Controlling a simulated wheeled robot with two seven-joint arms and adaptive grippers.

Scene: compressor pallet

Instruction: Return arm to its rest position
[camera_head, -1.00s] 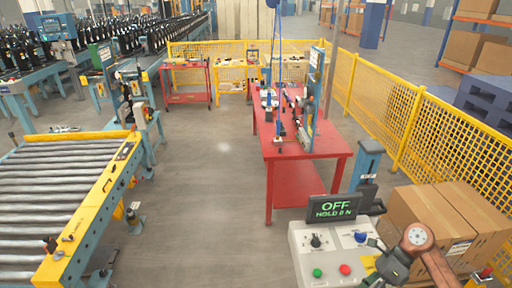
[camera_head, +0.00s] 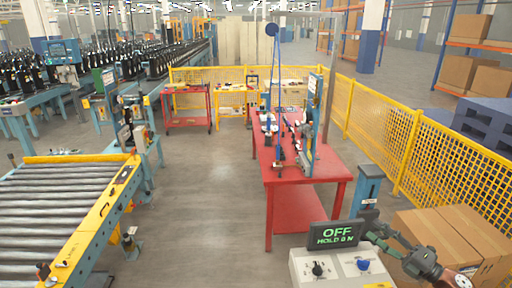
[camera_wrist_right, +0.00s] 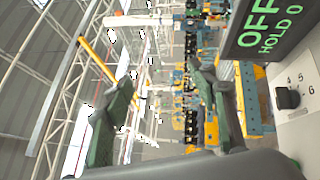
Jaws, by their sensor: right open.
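My right arm comes in at the lower right of the head view. Its right gripper (camera_head: 376,233) points left, beside the display (camera_head: 334,235) of a control box (camera_head: 303,264), and looks empty. In the right wrist view the two dark green fingers (camera_wrist_right: 162,78) stand wide apart with nothing between them. The display shows there too (camera_wrist_right: 265,28), close to the right-hand finger, reading OFF and HOLD. I cannot tell whether they touch. My left gripper is not in view.
Cardboard boxes (camera_head: 436,240) stand close to my right arm. A red table (camera_head: 291,171) with parts stands ahead, a yellow mesh fence (camera_head: 401,141) runs along the right, and a roller conveyor (camera_head: 50,212) lies left. Grey floor between conveyor and table is clear.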

